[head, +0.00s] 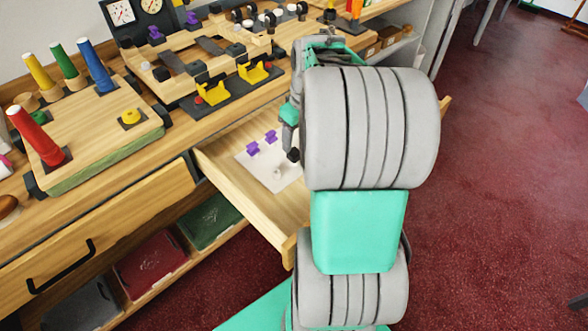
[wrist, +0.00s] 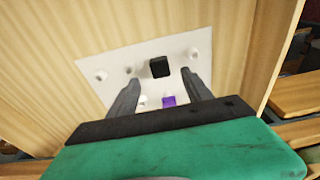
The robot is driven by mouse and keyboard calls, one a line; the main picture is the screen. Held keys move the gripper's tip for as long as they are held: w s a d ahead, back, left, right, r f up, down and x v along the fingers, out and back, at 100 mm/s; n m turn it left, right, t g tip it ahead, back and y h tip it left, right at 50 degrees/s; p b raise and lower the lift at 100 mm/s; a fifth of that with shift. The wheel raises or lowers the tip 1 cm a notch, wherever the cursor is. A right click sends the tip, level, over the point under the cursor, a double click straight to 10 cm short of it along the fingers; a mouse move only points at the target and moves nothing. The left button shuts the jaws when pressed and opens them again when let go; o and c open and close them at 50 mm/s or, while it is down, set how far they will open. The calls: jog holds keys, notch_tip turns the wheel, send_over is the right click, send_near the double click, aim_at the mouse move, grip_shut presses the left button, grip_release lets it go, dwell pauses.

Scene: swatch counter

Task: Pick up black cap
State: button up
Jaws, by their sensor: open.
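The black cap (wrist: 159,67) is a small dark block on a white plate (wrist: 112,64) inside an open drawer. In the wrist view my gripper (wrist: 158,76) is open, with one finger on each side of the cap's near side and nothing held. I cannot tell how high the fingertips are above the plate. In the head view the plate (head: 289,176) shows in the drawer. A small dark shape at its right edge may be the cap or part of my gripper. My arm hides much of that area.
The wooden drawer (head: 228,184) has raised walls around the plate. Purple pieces (head: 253,148) stand on it, and one purple piece (wrist: 169,101) shows between my fingers. The counter above holds coloured cones (head: 98,66), yellow holders (head: 212,92) and wooden boards. Red floor lies open at right.

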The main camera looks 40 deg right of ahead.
aim_at(294, 152)
jog(key=f, duration=0.4)
jog(key=w+f, duration=0.1)
jog(key=f, duration=0.2)
jog(key=shift+w+a, duration=0.1)
grip_shut()
dwell(0.4)
